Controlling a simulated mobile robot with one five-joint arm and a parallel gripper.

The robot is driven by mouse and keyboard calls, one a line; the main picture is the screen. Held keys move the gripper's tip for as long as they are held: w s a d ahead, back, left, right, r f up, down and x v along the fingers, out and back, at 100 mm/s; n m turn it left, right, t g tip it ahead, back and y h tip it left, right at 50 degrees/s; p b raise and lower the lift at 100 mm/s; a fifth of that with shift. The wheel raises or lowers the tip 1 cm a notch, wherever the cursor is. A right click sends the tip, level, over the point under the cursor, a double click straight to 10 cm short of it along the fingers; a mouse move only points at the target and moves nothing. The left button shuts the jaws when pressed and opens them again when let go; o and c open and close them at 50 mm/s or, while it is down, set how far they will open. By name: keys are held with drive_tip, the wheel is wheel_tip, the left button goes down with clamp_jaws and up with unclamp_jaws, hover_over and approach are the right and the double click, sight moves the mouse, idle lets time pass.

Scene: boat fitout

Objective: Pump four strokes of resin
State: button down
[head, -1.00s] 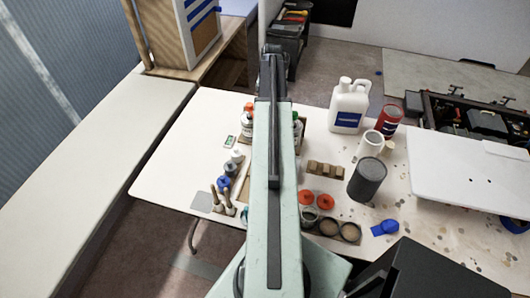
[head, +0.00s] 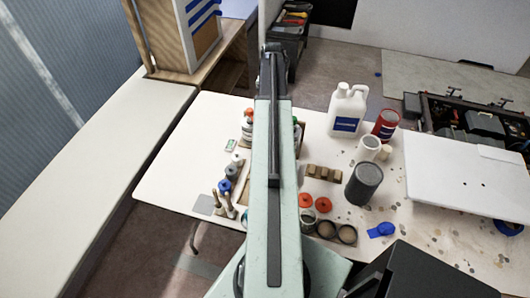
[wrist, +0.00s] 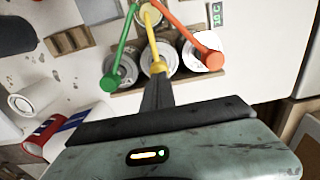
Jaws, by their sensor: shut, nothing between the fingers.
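Three cans stand in a row in the wrist view, with a green pump (wrist: 122,50), a yellow pump (wrist: 152,42) and an orange pump (wrist: 188,36). Their spouts converge over a pale round cup (wrist: 151,15) at the top edge. I cannot read which one is resin. My gripper (wrist: 158,78) is shut and empty, with its tips at the head of the yellow pump; whether they touch is unclear. In the head view my arm hides the yellow pump; an orange-topped container (head: 248,124) shows left of it and a green-topped one (head: 298,130) right.
Right of my arm stand a white jug (head: 347,110), a red can (head: 386,124), a white cup (head: 368,147) and a dark grey cylinder (head: 363,184). A white panel (head: 465,180) covers the table's right side. Small bottles (head: 228,178) and brushes stand at left.

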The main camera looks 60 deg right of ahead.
drive_tip(key=shift+f, duration=0.15)
idle(0.5)
drive_tip(key=shift+f+b, duration=1.95)
drive_tip(key=shift+b, duration=0.25)
drive_tip(key=shift+r, duration=0.2)
drive_tip(key=shift+r+p, duration=1.9)
drive_tip(key=shift+p, duration=0.2)
wheel_tip(320, 180, up, 3)
drive_tip(key=p, duration=0.3)
drive_tip(key=shift+r, duration=0.15)
